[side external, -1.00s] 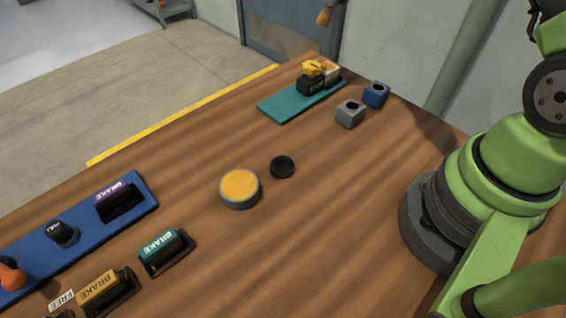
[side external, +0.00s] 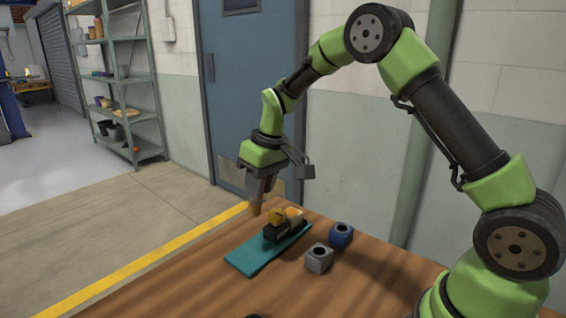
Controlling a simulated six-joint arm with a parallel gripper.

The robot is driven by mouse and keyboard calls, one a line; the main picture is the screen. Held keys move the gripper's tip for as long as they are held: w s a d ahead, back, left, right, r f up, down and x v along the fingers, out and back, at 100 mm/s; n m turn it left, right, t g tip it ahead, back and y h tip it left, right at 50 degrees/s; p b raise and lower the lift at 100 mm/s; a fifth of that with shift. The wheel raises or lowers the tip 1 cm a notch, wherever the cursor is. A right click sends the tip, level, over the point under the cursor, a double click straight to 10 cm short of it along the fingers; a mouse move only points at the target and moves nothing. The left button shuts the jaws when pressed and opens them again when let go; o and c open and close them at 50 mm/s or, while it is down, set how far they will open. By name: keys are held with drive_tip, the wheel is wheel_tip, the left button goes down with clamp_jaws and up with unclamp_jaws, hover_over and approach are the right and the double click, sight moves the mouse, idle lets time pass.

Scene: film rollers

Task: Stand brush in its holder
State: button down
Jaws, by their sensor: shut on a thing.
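My gripper (side external: 262,184) is shut on a brown, wooden-looking piece, taken to be the brush (side external: 257,201), which points downward, slightly tilted. The brush hangs above the far left part of the table, just behind and left of the teal mat (side external: 247,261). Its upper end is hidden in the jaws. Two small blocks with round holes in their tops stand right of the mat: a grey one (side external: 319,260) and a blue one (side external: 341,236). The pictures do not show which one is the brush's holder. Both holes look empty.
A dark block with yellow and cream parts (side external: 280,228) stands on the mat, close to the held brush. The table's wood top (side external: 355,285) is clear in front of the grey block. A door and wall stand behind; a shelf (side external: 125,95) is far left.

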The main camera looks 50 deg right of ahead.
drive_tip(key=s+a+f+n+g+h, duration=0.1)
drive_tip(key=s+a+f+g, duration=0.15)
drive_tip(key=s+a, duration=1)
drive_tip(key=shift+t, duration=0.25)
drive_tip(key=shift+w+a+f, duration=0.2)
drive_tip(key=shift+a+f, duration=0.05)
drive_tip(key=shift+f, duration=1.2)
drive_tip(key=shift+w+a+f, duration=0.25)
drive_tip(key=shift+a+f, duration=0.05)
drive_tip(key=shift+f, duration=1.2)
drive_tip(key=shift+w+a+f, duration=0.2)
drive_tip(key=shift+a+f, duration=0.05)
drive_tip(key=shift+f, duration=1.2)
drive_tip(key=shift+f, duration=0.15)
drive_tip(key=shift+c, duration=2.4)
unclamp_jaws()
wheel_tip(320, 180, up, 7)
